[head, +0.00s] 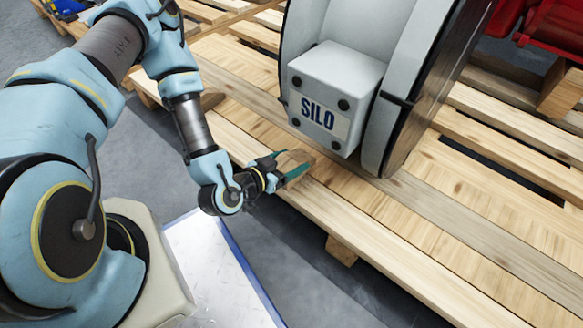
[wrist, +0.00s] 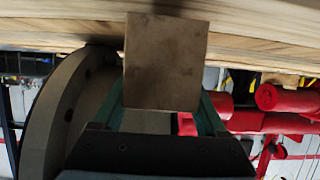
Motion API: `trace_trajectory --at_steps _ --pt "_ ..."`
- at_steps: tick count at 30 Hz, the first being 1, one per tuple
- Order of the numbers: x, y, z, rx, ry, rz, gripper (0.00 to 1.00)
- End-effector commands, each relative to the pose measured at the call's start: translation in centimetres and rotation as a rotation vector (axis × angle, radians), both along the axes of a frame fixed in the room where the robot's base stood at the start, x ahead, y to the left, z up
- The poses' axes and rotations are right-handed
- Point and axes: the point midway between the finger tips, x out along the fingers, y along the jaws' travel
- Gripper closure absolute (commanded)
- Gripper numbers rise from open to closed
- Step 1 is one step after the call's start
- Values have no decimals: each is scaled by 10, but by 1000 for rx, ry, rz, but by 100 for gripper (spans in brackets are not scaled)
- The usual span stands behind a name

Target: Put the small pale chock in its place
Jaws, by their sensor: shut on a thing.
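My gripper (head: 290,172) is shut on a small brown wooden chock (head: 294,160), held between its green fingers. In the head view the chock is over the pallet's near edge, to the lower left of the grey box marked SILO (head: 336,85). In the wrist view the chock (wrist: 165,62) is a square face between the fingers, with the pallet boards (wrist: 60,30) close to its upper end. I cannot tell whether it touches the boards. The large grey round actuator body (head: 408,80) stands on the pallet; its rim also shows left of the chock in the wrist view (wrist: 55,110).
The slatted wooden pallet (head: 440,255) has bare boards in front of and right of the actuator. Red equipment (head: 550,30) stands at the upper right. Grey floor lies in front.

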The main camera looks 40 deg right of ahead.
Motion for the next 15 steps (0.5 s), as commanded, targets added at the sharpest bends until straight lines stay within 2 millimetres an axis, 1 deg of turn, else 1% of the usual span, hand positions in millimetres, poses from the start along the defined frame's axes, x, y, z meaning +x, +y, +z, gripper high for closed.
trace_trajectory --at_steps 1,2,5,11,15 --pt "0 0 -16 0 1 1 95" --pt "0 -1 -18 -2 -1 1 95" --pt "1 -4 -19 -2 -1 0 95" --pt "1 -4 -17 -1 0 0 95" --pt "1 -4 -20 -1 0 0 95"
